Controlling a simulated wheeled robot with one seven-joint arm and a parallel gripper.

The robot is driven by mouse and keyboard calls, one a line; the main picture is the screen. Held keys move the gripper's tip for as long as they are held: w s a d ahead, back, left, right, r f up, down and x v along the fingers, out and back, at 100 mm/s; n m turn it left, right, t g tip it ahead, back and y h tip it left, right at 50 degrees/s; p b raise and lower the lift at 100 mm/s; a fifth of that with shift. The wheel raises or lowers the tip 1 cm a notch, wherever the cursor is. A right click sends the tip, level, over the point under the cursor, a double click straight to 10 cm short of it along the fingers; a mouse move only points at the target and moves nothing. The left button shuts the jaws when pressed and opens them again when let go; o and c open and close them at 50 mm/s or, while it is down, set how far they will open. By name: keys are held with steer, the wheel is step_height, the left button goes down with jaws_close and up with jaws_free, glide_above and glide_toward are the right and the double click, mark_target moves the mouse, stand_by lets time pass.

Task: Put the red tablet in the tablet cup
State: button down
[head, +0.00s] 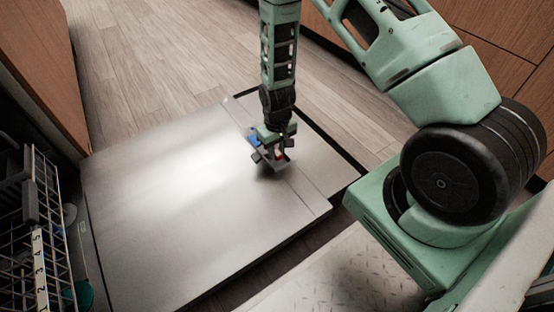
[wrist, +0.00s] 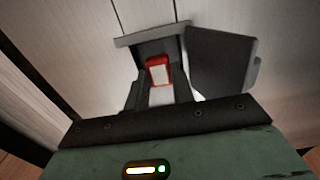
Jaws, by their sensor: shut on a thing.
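The red tablet shows in the wrist view as a red block with a pale face (wrist: 158,72), between dark grey parts in front of my gripper's palm. In the head view, a small red spot (head: 281,156) shows at the tip of my gripper (head: 274,158). My gripper points down, shut on the red tablet, low over the open door. A small blue part (head: 254,138) shows just behind my gripper. I cannot make out the tablet cup clearly; my gripper hides part of the door there. A dark grey panel (wrist: 222,64) stands right of the tablet in the wrist view.
The open metal dishwasher door (head: 160,205) lies flat, mostly bare and shiny. A wire rack (head: 38,235) with a numbered strip stands at the left. Wooden floor (head: 155,50) is clear beyond the door. Wooden cabinets (head: 500,30) stand at the upper right.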

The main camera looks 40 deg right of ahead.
mark_target(277, 162)
step_height(277, 162, down, 3)
steer(key=shift+f+b, duration=0.1)
steer(key=shift+b, duration=0.7)
steer(key=shift+r, duration=0.2)
steer(key=shift+f, duration=0.1)
steer(key=c, duration=1.5)
jaws_free()
